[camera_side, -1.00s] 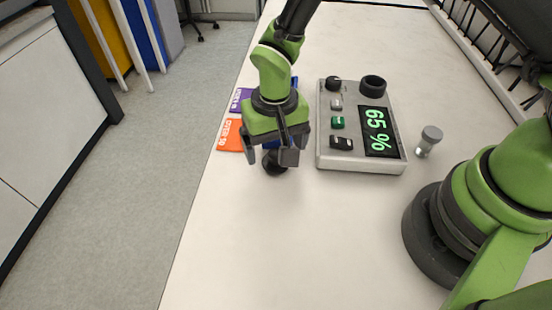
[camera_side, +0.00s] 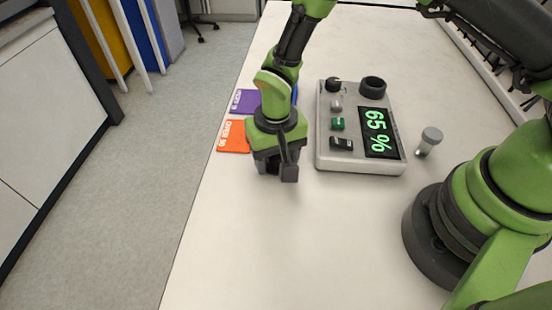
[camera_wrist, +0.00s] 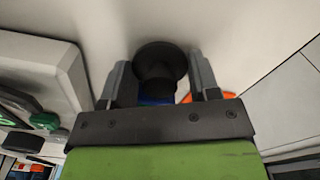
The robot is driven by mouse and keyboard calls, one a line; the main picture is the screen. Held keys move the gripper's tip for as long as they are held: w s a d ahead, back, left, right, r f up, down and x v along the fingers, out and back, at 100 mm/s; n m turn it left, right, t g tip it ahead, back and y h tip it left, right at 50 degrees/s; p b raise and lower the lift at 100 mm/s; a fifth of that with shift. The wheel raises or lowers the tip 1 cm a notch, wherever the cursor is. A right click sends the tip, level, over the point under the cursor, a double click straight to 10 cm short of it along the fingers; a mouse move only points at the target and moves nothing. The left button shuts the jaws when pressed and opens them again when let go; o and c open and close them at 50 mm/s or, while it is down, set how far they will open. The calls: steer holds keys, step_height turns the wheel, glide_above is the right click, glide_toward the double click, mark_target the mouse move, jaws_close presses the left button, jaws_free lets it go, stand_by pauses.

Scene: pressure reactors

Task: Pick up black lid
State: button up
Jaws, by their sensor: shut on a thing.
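The black lid (camera_wrist: 160,62) shows in the wrist view as a round dark disc with a narrower knob, between the two fingers of my gripper (camera_wrist: 160,80). The fingers are shut on it. In the side view my gripper (camera_side: 273,172) is low over the white table, left of the grey device, and the lid is mostly hidden behind the fingers. I cannot tell whether the lid still touches the table.
A grey device (camera_side: 347,163) with a "65 %" display stands right of my gripper. Orange (camera_side: 233,137) and purple (camera_side: 244,101) cards lie at the table's left edge. The front of the table is clear.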

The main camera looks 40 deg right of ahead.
step_height(320, 180, up, 8)
steer(key=shift+r, duration=0.15)
steer(key=w+d+r, duration=0.1)
steer(key=d, duration=0.4)
steer(key=w+d+r, duration=0.1)
steer(key=d, duration=0.4)
steer(key=w+d+r, duration=0.1)
steer(key=d, duration=0.5)
steer(key=shift+w, duration=0.35)
steer(key=shift+s+d+f, duration=0.5)
steer(key=shift+d, duration=1.7)
steer(key=shift+s+d+f, duration=0.45)
steer(key=shift+d, duration=1.8)
steer(key=shift+s+d+f, duration=0.5)
steer(key=shift+d, duration=1.7)
steer(key=shift+f, duration=0.1)
steer(key=shift+f, duration=0.8)
